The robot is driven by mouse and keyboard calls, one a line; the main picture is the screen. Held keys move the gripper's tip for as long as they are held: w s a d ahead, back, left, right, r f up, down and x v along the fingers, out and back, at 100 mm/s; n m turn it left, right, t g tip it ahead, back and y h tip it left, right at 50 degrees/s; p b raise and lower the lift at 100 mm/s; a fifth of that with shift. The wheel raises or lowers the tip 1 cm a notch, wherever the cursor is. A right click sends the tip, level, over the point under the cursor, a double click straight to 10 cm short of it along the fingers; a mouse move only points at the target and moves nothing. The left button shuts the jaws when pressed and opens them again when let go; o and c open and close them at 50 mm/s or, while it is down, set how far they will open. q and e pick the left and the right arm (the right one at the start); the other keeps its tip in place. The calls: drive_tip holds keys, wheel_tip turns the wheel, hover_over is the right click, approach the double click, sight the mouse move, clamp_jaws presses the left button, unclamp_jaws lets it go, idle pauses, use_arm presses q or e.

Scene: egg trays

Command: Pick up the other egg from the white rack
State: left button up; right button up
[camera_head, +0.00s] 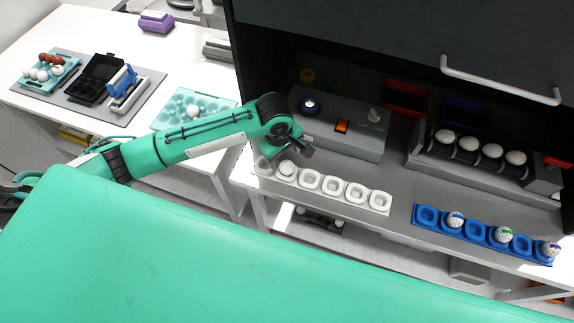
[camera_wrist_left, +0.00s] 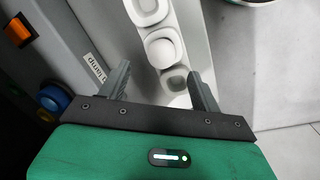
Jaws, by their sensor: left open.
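The white rack (camera_head: 323,194) lies along the front edge of the right-hand table, a row of square cups. One white egg (camera_head: 287,168) sits in its second cup from the left; the other cups look empty. My left gripper (camera_head: 297,150) is open and empty, just above and behind that end of the rack. In the left wrist view the rack (camera_wrist_left: 186,22) runs up from between the open fingers (camera_wrist_left: 160,84). The egg (camera_wrist_left: 163,49) shows just beyond the fingertips, and a dim end cup lies between them. My right gripper is not in view.
A blue rack (camera_head: 484,236) holds several marked eggs to the right. Behind stand a grey lamp box (camera_head: 345,132) and a roller stand (camera_head: 470,175) with several eggs, under a dark cabinet. A teal tray (camera_head: 165,121) is on the left table.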

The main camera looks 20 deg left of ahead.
sight(286, 164)
use_arm(q)
drive_tip(key=shift+f+p, duration=0.3)
drive_tip(key=shift+f, duration=0.2)
drive_tip(key=f, duration=0.1)
drive_tip(key=f+p, duration=0.1)
drive_tip(key=f, duration=0.2)
drive_tip(key=shift+d+f+p, duration=0.1)
drive_tip(key=shift+d+p, duration=0.2)
drive_tip(key=shift+p, duration=0.05)
drive_tip(key=shift+w+f, duration=0.1)
drive_tip(key=shift+f, duration=0.15)
drive_tip(key=c, duration=0.7)
